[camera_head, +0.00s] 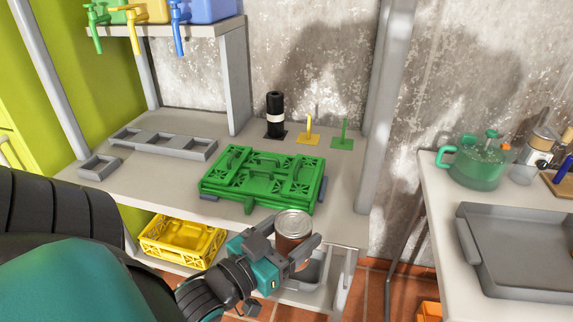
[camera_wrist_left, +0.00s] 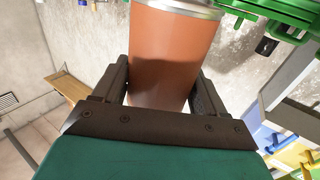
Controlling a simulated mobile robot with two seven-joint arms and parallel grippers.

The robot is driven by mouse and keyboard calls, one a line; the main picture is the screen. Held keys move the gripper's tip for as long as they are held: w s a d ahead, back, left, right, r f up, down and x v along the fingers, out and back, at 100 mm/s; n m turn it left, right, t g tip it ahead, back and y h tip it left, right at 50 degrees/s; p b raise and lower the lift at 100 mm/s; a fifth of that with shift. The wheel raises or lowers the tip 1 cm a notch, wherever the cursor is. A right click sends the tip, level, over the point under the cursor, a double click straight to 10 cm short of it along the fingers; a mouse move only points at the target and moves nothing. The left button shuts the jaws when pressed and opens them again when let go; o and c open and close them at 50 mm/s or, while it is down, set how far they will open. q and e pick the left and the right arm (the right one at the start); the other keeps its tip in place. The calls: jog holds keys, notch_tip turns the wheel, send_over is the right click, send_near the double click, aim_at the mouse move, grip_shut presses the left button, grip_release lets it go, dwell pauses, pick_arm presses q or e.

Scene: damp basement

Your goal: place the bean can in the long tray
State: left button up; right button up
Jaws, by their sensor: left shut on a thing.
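The bean can (camera_head: 293,223), with a silver lid and a brown-orange body, is upright in my left gripper (camera_head: 296,246) near the front right edge of the shelf table (camera_head: 338,200). In the left wrist view the can (camera_wrist_left: 172,55) stands between the two dark fingers (camera_wrist_left: 160,92), which are shut on it. The long tray (camera_head: 163,154), grey with several square compartments in a row, lies at the table's left and looks empty. My gripper is well to the right of it and nearer to me. My right gripper is not in view.
A small grey square tray (camera_head: 99,178) sits at the left. A black bottle (camera_head: 275,112) and yellow and green hooks stand behind. A yellow crate (camera_head: 183,243) is below. Table between long tray and crates is bare.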

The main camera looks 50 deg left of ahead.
pick_arm(q)
jog(key=shift+s+a, duration=0.45)
jog(key=shift+a, duration=0.05)
jog(key=shift+w+a+r, duration=0.1)
jog(key=shift+w+a, duration=0.05)
jog(key=shift+w+a+f+b, duration=0.1)
jog(key=shift+w+f+b, duration=0.35)
jog(key=shift+w, duration=2.45)
jog(key=shift+w+a+f+b, duration=0.1)
jog(key=shift+w+f, duration=0.6)
jog(key=shift+w, duration=2.2)
jog(key=shift+w+a+f+b, duration=0.1)
jog(key=shift+w+f+b, duration=0.35)
jog(key=shift+w, duration=2.45)
jog(key=shift+f, duration=0.2)
jog(key=shift+f, duration=0.1)
jog(key=o, duration=1.3)
jog(key=shift+o, duration=0.2)
